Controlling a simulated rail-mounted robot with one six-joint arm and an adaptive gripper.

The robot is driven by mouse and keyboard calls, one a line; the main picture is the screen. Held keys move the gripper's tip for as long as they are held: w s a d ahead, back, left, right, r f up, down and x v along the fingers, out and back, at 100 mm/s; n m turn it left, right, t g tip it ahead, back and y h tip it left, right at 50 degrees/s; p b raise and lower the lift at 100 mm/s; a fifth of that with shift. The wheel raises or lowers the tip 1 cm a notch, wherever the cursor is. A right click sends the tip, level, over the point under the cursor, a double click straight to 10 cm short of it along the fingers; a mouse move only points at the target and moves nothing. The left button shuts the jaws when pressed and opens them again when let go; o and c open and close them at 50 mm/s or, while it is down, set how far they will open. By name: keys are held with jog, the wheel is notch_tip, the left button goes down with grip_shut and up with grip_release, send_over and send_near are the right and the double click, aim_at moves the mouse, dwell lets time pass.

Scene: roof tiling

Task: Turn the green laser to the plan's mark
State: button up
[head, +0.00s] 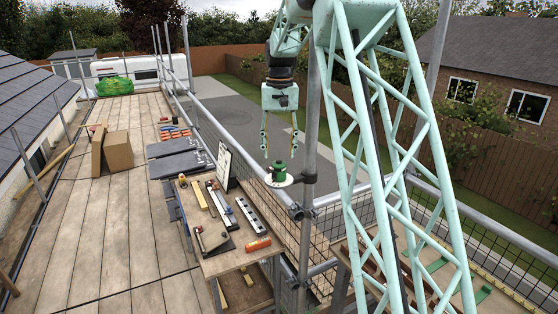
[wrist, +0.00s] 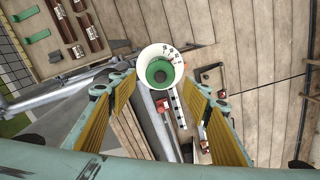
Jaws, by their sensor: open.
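The green laser (head: 281,171) stands upright on a white round plate (head: 270,181) by the scaffold rail. In the wrist view the laser (wrist: 159,72) is a green round top within the pale dial (wrist: 174,50), which carries small dark marks. I cannot read them or tell where the laser points. My gripper (head: 279,153) hangs straight above the laser, fingers pointing down and apart, its tips near the laser's top. In the wrist view the open fingers stand either side of it, clear of it. A white board (head: 224,166) with faint print leans near the bench; I cannot tell whether it is the plan.
Cardboard boxes (head: 118,151) sit on the planks; the left deck is mostly clear.

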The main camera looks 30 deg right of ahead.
jog(key=shift+r, duration=2.55)
jog(key=shift+s, duration=0.1)
jog(key=shift+s+a+r, duration=0.15)
jog(key=shift+a, duration=0.05)
jog(key=s+a+r+n+t+b, duration=0.1)
jog(key=s+a+r+b, duration=0.15)
jog(key=s+a, duration=0.45)
jog(key=s+a+r+n+b, duration=0.1)
jog(key=s+a+b, duration=0.25)
jog(key=s, duration=0.65)
jog(key=s+a+r+t+b, duration=0.1)
jog(key=s+a+r+b, duration=0.1)
jog(key=s+a, duration=0.55)
jog(key=s+a+f+n+b, duration=0.1)
jog(key=s+f, duration=0.4)
jog(key=s, duration=0.5)
jog(key=s+a+f+n+t+b, duration=0.1)
jog(key=s+a+f+b, duration=0.2)
jog(key=s, duration=0.8)
jog(key=s+a+f+n+t+b, duration=0.1)
jog(key=s+a+f+b, duration=0.1)
jog(key=s+f+b, duration=0.2)
jog(key=s+f, duration=0.3)
jog(key=s, duration=0.3)
jog(key=shift+s+f, duration=0.15)
jog(key=shift+s, duration=0.15)
